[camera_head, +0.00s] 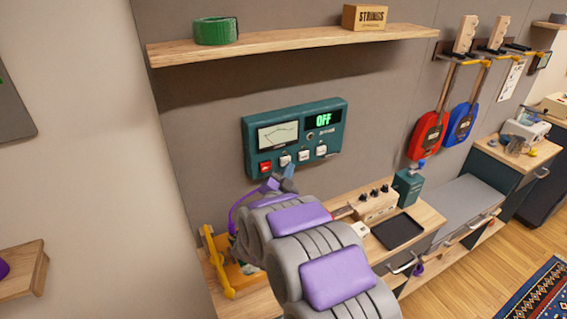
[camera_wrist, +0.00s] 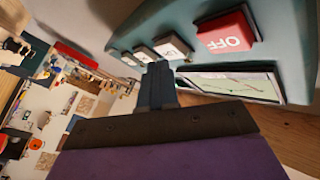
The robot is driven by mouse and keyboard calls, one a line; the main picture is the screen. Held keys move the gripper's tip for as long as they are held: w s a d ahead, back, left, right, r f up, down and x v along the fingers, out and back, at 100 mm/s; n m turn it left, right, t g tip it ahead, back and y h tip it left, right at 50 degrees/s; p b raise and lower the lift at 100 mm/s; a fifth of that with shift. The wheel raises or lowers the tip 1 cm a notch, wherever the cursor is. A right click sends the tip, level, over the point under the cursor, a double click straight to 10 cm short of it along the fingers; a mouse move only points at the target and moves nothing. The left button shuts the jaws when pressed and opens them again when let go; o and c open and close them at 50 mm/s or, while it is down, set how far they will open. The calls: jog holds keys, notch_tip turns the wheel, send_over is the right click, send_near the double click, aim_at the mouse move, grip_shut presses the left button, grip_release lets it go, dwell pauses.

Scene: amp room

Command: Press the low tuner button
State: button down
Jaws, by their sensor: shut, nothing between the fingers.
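The teal tuner box (camera_head: 333,112) hangs on the wall, with a needle meter (camera_head: 278,135) and a display reading OFF. Below the meter is a red button (camera_head: 265,167), which reads OFF in the wrist view (camera_wrist: 225,40). A row of white buttons runs to its right; the first (camera_head: 285,160) is nearest the red one and also shows in the wrist view (camera_wrist: 172,47). Its label is too small to read surely. My gripper (camera_head: 288,171) is shut and empty, its tip (camera_wrist: 158,68) close to this first white button. I cannot tell whether they touch.
A wooden shelf (camera_head: 290,44) is above the tuner. Below it, a bench holds a black tray (camera_head: 397,232), a knobbed pedal box (camera_head: 376,205) and a yellow clamp-like tool (camera_head: 216,262). Red (camera_head: 429,135) and blue (camera_head: 461,123) guitars hang to the right.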

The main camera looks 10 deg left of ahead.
jog(key=shift+d, duration=0.45)
jog(key=shift+a, duration=0.15)
jog(key=shift+w+a+r, duration=0.15)
jog(key=shift+w+a, duration=0.15)
jog(key=shift+a, duration=0.2)
jog(key=shift+d, duration=0.15)
